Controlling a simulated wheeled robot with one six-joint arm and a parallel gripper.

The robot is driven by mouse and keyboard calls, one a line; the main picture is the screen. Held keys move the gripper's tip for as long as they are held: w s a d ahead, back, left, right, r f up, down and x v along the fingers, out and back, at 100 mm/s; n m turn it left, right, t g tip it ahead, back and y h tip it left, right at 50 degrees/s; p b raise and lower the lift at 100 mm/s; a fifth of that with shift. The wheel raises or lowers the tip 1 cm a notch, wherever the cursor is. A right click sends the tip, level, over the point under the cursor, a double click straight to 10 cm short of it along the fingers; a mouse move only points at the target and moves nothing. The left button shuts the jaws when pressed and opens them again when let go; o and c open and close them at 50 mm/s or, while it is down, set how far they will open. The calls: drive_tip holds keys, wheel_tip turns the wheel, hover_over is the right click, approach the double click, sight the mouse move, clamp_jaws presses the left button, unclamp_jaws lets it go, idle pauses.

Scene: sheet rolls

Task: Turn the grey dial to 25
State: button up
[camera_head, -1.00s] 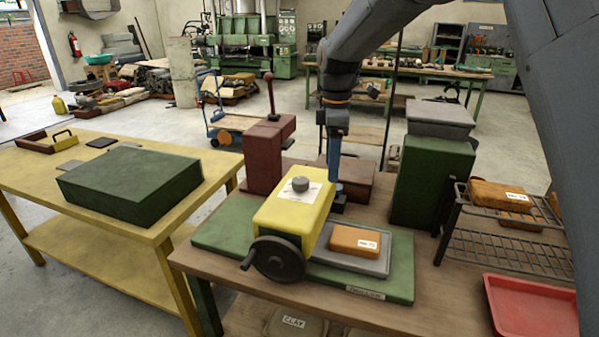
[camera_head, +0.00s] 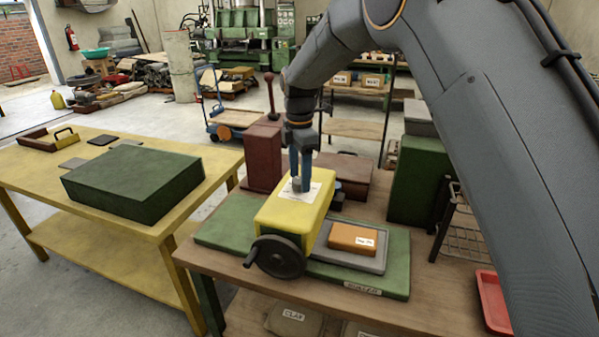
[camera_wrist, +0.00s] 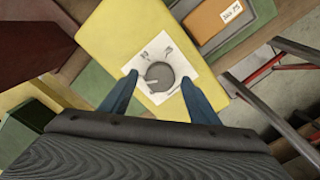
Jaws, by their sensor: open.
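The grey dial (camera_wrist: 159,76) sits on a white scale plate (camera_wrist: 147,50) on top of the yellow machine housing (camera_head: 290,213). In the wrist view the plate carries a few printed marks, too small to read surely. A short line shows on the dial's face, pointing to the left. My gripper (camera_head: 300,184) points down over the dial (camera_head: 297,185), with its blue fingers apart. In the wrist view the fingertips of my gripper (camera_wrist: 160,78) stand on either side of the dial, with gaps to it. I cannot tell how far down they reach.
A black handwheel (camera_head: 277,257) is on the housing's front. An orange block (camera_head: 353,238) lies on a grey plate (camera_head: 345,261) to the right. A dark red machine with a lever (camera_head: 263,158) and a brown box (camera_head: 343,170) stand behind.

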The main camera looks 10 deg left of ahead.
drive_tip(key=shift+f, duration=0.1)
drive_tip(key=c, duration=1)
drive_tip(key=shift+c, duration=0.2)
